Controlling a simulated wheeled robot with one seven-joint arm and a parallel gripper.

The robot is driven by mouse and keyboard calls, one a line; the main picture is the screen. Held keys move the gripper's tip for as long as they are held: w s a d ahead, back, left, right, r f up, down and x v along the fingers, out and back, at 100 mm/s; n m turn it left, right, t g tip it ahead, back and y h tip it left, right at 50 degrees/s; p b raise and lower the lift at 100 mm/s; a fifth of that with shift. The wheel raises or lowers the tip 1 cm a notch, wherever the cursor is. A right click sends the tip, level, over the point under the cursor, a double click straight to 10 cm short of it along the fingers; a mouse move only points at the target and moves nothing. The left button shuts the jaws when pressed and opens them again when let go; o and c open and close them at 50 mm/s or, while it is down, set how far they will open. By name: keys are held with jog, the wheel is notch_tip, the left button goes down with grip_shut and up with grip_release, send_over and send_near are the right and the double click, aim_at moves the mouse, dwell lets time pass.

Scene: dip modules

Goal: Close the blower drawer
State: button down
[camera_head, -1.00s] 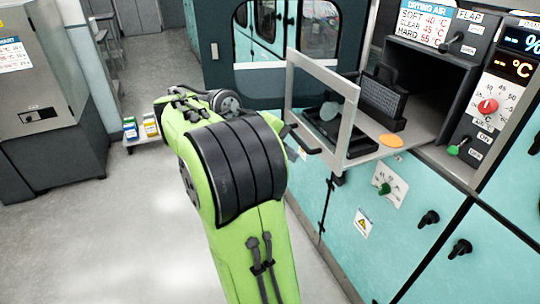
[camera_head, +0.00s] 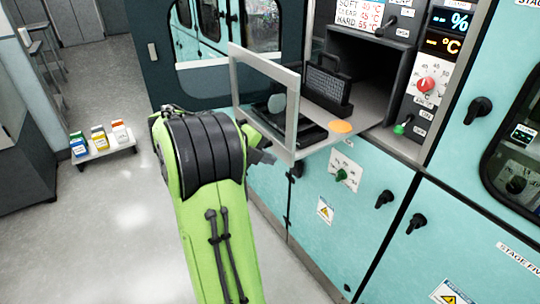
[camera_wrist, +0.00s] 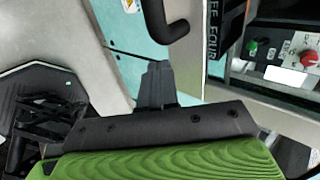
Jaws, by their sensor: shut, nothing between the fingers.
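The blower drawer (camera_head: 294,115) is pulled out of the teal machine, its pale framed front standing upright at the outer end. A black mesh cassette (camera_head: 328,88), dark trays and an orange disc (camera_head: 341,127) lie in it. My gripper (camera_head: 262,157) is at the lower part of the drawer front, partly hidden by my green arm. In the wrist view my gripper (camera_wrist: 158,72) is shut and empty, its fingertips just below a black curved handle (camera_wrist: 178,30) on a pale panel. I cannot tell whether they touch it.
The drawer's opening (camera_head: 375,65) is dark and clear behind the cassette. Knobs, including a green one (camera_head: 341,175) and black ones (camera_head: 384,199), stick out of the machine front. A low white stand (camera_head: 105,152) with small boxes stands on the open floor at left.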

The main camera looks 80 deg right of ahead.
jog(key=shift+s+d, duration=0.35)
jog(key=shift+d, duration=0.1)
jog(key=shift+s, duration=0.1)
